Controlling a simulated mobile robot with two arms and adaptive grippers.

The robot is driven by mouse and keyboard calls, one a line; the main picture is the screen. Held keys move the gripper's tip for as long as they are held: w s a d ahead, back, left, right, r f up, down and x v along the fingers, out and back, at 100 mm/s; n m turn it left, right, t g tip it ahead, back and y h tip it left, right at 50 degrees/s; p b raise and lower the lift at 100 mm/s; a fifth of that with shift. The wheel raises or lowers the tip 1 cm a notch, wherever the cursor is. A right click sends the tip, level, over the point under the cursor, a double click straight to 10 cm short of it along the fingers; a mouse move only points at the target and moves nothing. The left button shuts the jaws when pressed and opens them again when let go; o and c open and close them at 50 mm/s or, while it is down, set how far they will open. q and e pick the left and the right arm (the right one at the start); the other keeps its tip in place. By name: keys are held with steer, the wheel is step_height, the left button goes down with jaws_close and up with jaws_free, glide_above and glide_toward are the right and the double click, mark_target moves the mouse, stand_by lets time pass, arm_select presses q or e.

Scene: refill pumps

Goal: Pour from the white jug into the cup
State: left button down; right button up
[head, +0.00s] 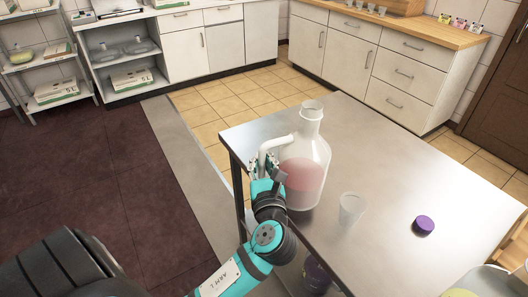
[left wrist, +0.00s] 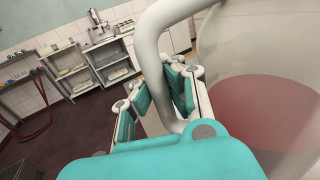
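The white jug (head: 303,165) is a see-through bottle with pink liquid in its lower part and a thick white side handle. It stands upright on the metal table (head: 400,180). A small clear cup (head: 351,208) stands to its right and looks empty. My left gripper (head: 267,172) is at the jug's handle. In the left wrist view its teal-padded fingers (left wrist: 161,98) stand on both sides of the handle (left wrist: 150,45), with a gap showing beside one finger, so they look open around it. The jug's pink liquid (left wrist: 265,115) shows at right there. My right gripper is out of view.
A purple lid (head: 424,225) lies on the table right of the cup. A pale container (head: 497,281) is partly visible at the bottom right corner. The table's far right is clear. White cabinets (head: 380,60) and shelves stand beyond the tiled floor.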

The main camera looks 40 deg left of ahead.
arm_select(q)
steer(key=shift+r, duration=0.45)
steer(key=w+a+r+m+t+h+p, duration=0.2)
steer(key=w+a+m+t+h+p, duration=0.3)
steer(key=w+a+m+h+p, duration=0.45)
steer(key=d+m+p, duration=0.3)
steer(key=m, duration=0.1)
steer(key=s+d+m+h+p, duration=0.1)
steer(key=d+m+p, duration=0.2)
steer(key=d+m, duration=0.1)
steer(key=d+m+h+p, duration=0.1)
steer(key=d+m+p, duration=0.2)
steer(key=d+m, duration=0.1)
steer(key=shift+s+d+r+m, duration=0.25)
steer(key=shift+r+m, duration=0.1)
steer(key=shift+m, duration=0.4)
steer(key=shift+w+r+p, duration=0.1)
steer(key=shift+w+p, duration=0.05)
steer(key=shift+p, duration=0.3)
steer(key=shift+y, duration=0.25)
steer(key=shift+d, duration=0.1)
